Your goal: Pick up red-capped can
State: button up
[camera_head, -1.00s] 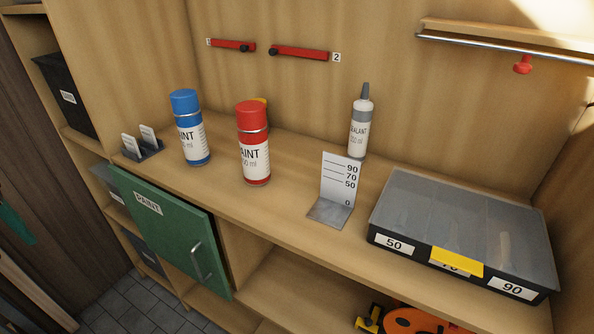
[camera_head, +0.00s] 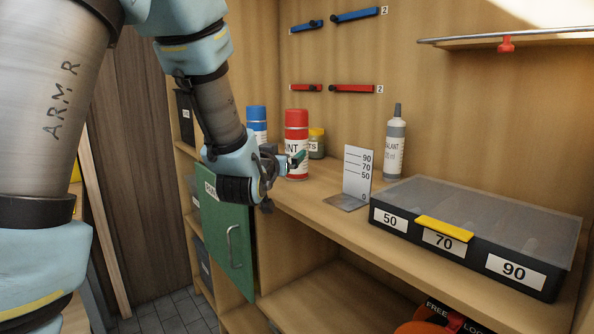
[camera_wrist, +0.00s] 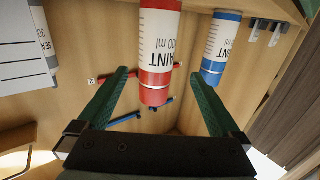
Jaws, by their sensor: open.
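The red-capped can (camera_head: 297,130), labelled PAINT, stands upright on the bench shelf in the head view. In the wrist view the red-capped can (camera_wrist: 158,50) shows upside down, between the two green fingers but beyond their tips. My gripper (camera_head: 292,160) is in front of the can at label height in the head view, partly covering its label. In the wrist view my gripper (camera_wrist: 160,80) is open with nothing held. Whether a finger touches the can cannot be told.
A blue-capped can (camera_head: 257,124) stands just left, also in the wrist view (camera_wrist: 221,45). A yellow-lidded jar (camera_head: 317,143) is close behind right. A height gauge (camera_head: 357,175), a sealant bottle (camera_head: 395,145) and an organizer box (camera_head: 480,215) stand to the right. A green door (camera_head: 228,240) hangs below.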

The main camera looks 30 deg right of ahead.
aim_at(293, 144)
jog(key=w+d, duration=0.1)
jog(key=w+d+p, duration=0.1)
jog(key=d, duration=0.1)
jog(key=shift+w+d+r, duration=0.3)
jog(key=shift+w+d, duration=0.1)
jog(key=p+x, duration=0.1)
jog(key=x, duration=0.2)
jog(key=p+x, duration=0.1)
jog(key=x, duration=0.1)
jog(key=shift+w+r+p, duration=0.3)
jog(key=shift+w+d+f, duration=0.1)
jog(key=shift+w+d, duration=0.2)
jog(key=shift+w, duration=0.05)
grip_shut()
